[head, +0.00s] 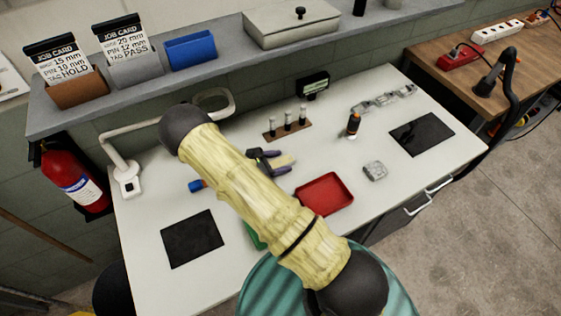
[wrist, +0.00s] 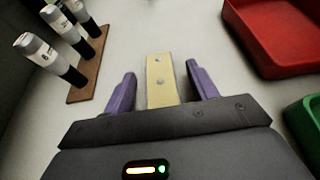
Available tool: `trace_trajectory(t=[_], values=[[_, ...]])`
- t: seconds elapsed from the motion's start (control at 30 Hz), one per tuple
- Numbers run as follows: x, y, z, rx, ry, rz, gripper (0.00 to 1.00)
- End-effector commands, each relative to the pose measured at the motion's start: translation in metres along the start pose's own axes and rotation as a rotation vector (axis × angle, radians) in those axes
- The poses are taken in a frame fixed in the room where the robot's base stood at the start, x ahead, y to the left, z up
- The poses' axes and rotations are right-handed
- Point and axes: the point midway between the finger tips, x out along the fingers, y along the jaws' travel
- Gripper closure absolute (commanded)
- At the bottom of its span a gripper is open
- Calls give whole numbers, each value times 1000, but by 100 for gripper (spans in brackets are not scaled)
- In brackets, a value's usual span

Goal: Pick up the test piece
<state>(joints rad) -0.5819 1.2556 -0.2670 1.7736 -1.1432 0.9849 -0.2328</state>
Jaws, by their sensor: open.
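In the head view the strip (head: 284,161) shows at the middle of the white table, at the fingertips. My gripper (wrist: 159,78) is open, one finger on each side of the strip, with a visible gap on both sides. In the head view my gripper (head: 268,162) is low over the table. The strip's near end is hidden by the gripper body.
A red tray (head: 325,194) lies to the right, and a green tray (wrist: 306,125) shows at the wrist view's right edge. A grey block (head: 375,171) and an orange-black tool (head: 353,125) stand further right.

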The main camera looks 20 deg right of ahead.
Motion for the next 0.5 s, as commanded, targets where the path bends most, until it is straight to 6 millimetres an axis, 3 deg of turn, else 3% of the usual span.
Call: trace_trajectory(t=[0.47, 0.5], values=[[0, 0, 0, 1, 1, 1, 42], [0, 0, 0, 1, 1, 1, 48]])
